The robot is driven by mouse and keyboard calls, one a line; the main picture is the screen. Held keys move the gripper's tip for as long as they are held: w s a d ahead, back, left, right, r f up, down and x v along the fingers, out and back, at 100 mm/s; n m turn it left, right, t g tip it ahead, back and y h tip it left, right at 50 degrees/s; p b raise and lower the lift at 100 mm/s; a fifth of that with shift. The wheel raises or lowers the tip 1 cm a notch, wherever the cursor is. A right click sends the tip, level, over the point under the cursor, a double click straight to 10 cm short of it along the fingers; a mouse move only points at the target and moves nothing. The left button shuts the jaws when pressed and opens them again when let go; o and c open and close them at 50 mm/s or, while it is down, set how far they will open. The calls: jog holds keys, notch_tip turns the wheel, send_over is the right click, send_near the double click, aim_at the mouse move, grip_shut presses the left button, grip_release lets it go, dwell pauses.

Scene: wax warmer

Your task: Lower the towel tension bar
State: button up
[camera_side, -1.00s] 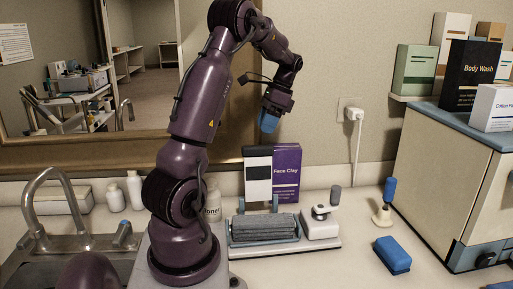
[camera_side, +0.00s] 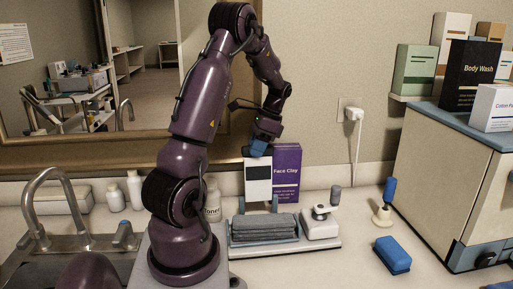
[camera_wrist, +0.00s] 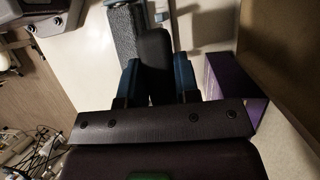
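In the wrist view, the two blue fingers (camera_wrist: 158,82) stand apart. A dark, round-ended bar (camera_wrist: 155,47), seemingly the towel tension bar, shows between them; I cannot tell whether they touch it. In the wrist view the towel (camera_wrist: 125,30) lies beyond the fingers.
A purple Face Clay box (camera_side: 287,172) stands close to my gripper's right. A white block with a knob (camera_side: 320,224) is at the tray's right end. The wall is close behind.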

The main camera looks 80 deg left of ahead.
aim_at(261, 164)
grip_shut()
jog(key=shift+d+r+y, duration=0.1)
jog(key=shift+d+y, duration=0.4)
jog(key=shift+d, duration=0.25)
jog(key=shift+w+d+f+n+g+y, duration=0.1)
jog(key=shift+d+f+n+g+y, duration=0.3)
jog(key=shift+d+f+y, duration=2)
jog(key=shift+d+f+n+g+y, duration=0.15)
jog(key=shift+d+f+n+y, duration=0.6)
jog(key=shift+d+f+y, duration=1.6)
jog(key=shift+w+d+f+n+g+y, duration=0.1)
jog(key=shift+d+f+n+g+y, duration=0.3)
jog(key=shift+d+f+y, duration=2)
jog(key=o, duration=0.9)
grip_release()
jog(key=shift+d+f+h, duration=0.2)
jog(key=shift+d+h, duration=0.2)
jog(key=shift+d, duration=0.1)
jog(key=shift+d+f+h, duration=0.2)
jog(key=shift+d+h, duration=0.15)
jog(key=shift+d, duration=0.1)
